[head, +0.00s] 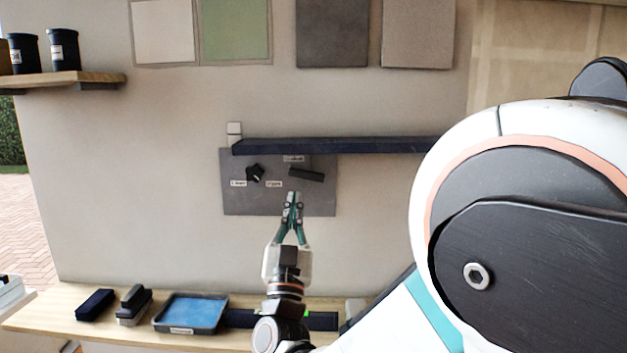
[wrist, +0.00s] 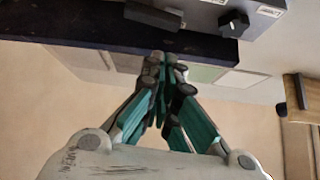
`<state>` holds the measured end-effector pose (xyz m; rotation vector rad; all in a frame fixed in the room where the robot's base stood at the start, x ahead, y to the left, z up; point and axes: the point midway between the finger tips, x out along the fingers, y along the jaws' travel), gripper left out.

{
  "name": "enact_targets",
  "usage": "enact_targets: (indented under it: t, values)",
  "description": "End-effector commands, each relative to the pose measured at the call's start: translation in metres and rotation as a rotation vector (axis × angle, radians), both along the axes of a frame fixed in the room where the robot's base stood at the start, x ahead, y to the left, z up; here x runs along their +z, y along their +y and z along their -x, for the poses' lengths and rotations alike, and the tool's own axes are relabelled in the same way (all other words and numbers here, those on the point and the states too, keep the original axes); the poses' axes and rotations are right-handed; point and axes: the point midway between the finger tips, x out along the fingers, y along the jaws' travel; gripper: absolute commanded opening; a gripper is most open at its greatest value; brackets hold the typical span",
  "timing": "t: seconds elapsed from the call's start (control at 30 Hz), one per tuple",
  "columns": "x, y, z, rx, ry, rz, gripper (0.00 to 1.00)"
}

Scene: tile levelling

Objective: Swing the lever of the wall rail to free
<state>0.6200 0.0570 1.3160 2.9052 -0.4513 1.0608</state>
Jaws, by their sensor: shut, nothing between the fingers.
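The dark rail (head: 330,146) runs level along the wall, above a grey plate (head: 240,205). A dark lever (head: 308,175) sits on the plate's right half, its right end slightly lower. It shows at the top of the wrist view (wrist: 153,15). A black knob (head: 255,173) with a pale mark sits to the left, also in the wrist view (wrist: 234,23). My gripper (head: 291,197) is shut and empty, pointing up in front of the plate's lower part. In the head view its tips appear below the lever's left end, apart from it; depth is hard to judge.
Small labels, too small to read surely, lie around the knob and lever. Below, a wooden bench (head: 60,312) holds a blue tray (head: 190,313) and dark blocks (head: 95,304). A shelf with black jars (head: 64,50) is at upper left. Tile samples (head: 235,30) hang above.

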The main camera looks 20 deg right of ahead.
Motion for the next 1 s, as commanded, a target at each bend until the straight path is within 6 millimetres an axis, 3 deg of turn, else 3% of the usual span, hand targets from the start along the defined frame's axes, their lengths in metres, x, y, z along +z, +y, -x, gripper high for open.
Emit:
enact_targets:
  t: [0.1,0.27,0.7,1.0]
  values:
    - [-0.005,-0.02,0.004,-0.028,-0.019,-0.096,0.0]
    - [0.0,-0.029,-0.001,-0.039,-0.024,-0.126,0.0]
    - [0.045,-0.054,-0.05,-0.038,-0.024,-0.123,0.0]
    - [0.056,-0.061,-0.065,-0.036,-0.023,-0.122,0.0]
